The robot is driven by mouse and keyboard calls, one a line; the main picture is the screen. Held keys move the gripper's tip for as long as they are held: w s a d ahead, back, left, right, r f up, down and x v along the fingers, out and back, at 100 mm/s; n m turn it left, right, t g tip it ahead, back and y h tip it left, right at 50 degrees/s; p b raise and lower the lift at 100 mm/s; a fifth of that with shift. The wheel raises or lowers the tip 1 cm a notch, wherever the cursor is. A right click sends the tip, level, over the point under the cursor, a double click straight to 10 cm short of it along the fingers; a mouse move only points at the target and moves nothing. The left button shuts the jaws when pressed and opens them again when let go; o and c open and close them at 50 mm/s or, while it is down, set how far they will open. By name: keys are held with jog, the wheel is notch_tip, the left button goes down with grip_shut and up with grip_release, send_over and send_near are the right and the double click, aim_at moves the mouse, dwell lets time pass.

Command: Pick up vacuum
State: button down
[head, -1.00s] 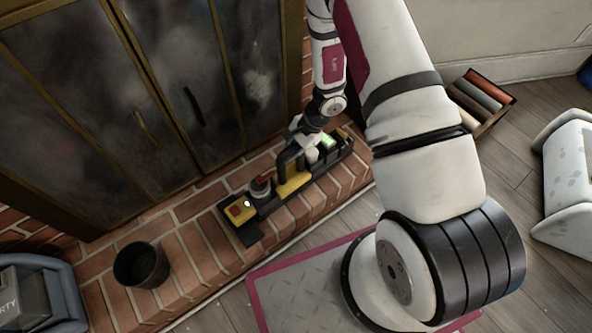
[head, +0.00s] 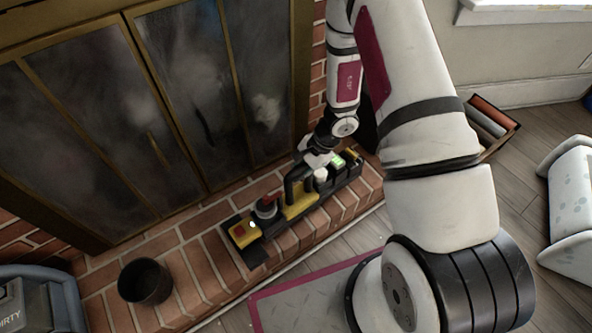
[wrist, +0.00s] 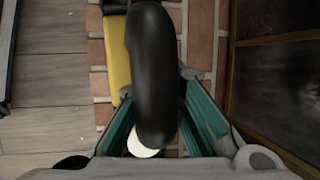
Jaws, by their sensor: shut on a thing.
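The vacuum is a long black and yellow handheld unit (head: 298,206) on the brick hearth ledge, in the head view. It has a red part near its left end and a black arched handle. The black handle (wrist: 152,70) fills the middle of the wrist view, with the yellow body (wrist: 117,65) behind it. My gripper (wrist: 160,108) has its teal-lined fingers on either side of the handle, shut on it. In the head view my gripper (head: 308,165) is at the handle from above. Whether the vacuum is clear of the bricks is hard to tell.
A brick hearth (head: 205,262) runs below glass fireplace doors (head: 190,100). A dark cup (head: 145,282) stands on its left part. A grey bin (head: 40,295) is at lower left, a box of books (head: 492,125) at right, and a white cushioned piece (head: 570,205) at far right.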

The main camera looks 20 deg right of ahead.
jog(key=s+r+b, duration=0.1)
jog(key=s, duration=1.3)
jog(key=shift+r+b, duration=0.2)
jog(key=shift+b, duration=0.1)
jog(key=shift+w+d, duration=0.1)
